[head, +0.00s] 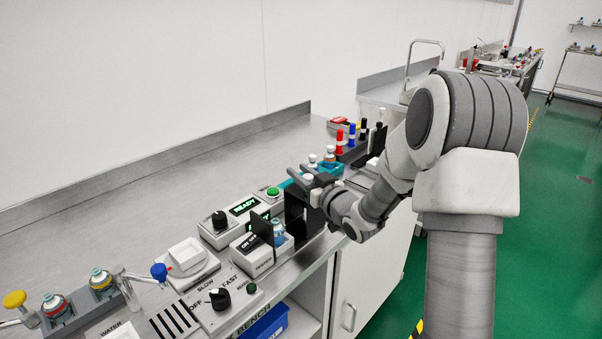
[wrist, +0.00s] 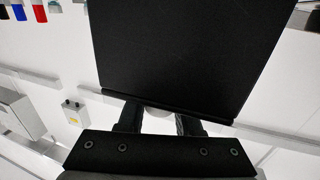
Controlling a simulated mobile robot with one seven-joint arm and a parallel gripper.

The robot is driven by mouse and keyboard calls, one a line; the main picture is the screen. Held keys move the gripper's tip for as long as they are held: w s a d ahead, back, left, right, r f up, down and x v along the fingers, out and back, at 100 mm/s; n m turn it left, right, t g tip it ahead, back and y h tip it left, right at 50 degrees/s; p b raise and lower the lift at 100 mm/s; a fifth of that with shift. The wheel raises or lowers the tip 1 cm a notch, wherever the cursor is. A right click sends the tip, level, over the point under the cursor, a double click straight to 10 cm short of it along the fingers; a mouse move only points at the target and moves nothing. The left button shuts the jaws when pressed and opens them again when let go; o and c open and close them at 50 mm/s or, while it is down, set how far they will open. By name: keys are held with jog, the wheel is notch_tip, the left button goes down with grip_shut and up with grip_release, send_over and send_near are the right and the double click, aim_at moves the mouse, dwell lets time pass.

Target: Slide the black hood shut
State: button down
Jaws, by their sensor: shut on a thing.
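The black hood (head: 297,212) stands on the bench front, at the right end of a small white unit with a label. A blue-capped or blue-filled bottle (head: 279,232) sits uncovered at the left of the hood, beside an upright black plate (head: 262,229). My gripper (head: 317,194) is at the hood's upper right side. In the wrist view a broad black panel (wrist: 185,50) fills the upper middle. My two dark fingers (wrist: 160,119) reach its lower edge and are shut around a pale rounded piece, probably the hood's knob, mostly hidden between them.
Control boxes with a black dial (head: 219,220) and a green button (head: 273,191) stand behind the unit. A rack of coloured markers (head: 351,138) and vials in a teal holder (head: 329,160) lie beyond my gripper. The rear bench is clear.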

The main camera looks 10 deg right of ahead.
jog(key=s+a+b, duration=0.5)
jog(key=s+a, duration=0.1)
jog(key=a, duration=0.2)
jog(key=shift+a, duration=0.25)
jog(key=shift+f, duration=0.1)
jog(key=c, duration=0.6)
grip_release()
jog(key=shift+s+a, duration=0.1)
jog(key=shift+s, duration=0.05)
jog(key=shift+c, duration=0.2)
jog(key=shift+o, duration=0.3)
